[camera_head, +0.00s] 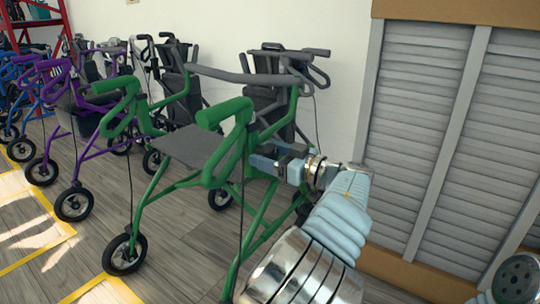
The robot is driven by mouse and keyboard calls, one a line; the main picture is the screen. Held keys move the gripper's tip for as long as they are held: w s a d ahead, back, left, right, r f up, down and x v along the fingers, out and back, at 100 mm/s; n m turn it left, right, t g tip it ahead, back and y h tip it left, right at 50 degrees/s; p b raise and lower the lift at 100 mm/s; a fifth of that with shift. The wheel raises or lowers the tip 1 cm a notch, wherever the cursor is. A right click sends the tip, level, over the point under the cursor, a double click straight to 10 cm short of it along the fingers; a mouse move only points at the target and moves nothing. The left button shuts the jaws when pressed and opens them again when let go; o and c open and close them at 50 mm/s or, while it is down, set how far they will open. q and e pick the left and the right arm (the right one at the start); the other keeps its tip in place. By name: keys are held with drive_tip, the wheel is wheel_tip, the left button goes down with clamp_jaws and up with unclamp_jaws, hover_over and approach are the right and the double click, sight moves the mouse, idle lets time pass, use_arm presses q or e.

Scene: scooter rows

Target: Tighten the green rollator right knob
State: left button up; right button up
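The green rollator (220,158) stands upright on the floor in the middle of the view, with green handles, a grey seat (190,147) and a grey backrest bar. No knob can be made out there; the gripper covers that spot.
A purple rollator (82,146) and blue ones (22,88) stand in a row to the left. Dark folded walkers (275,100) stand behind against the white wall. A grey slatted shutter (415,110) is at the right. Yellow lines (38,262) mark the wooden floor.

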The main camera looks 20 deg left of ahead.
use_arm(q)
drive_tip(key=c, duration=0.9)
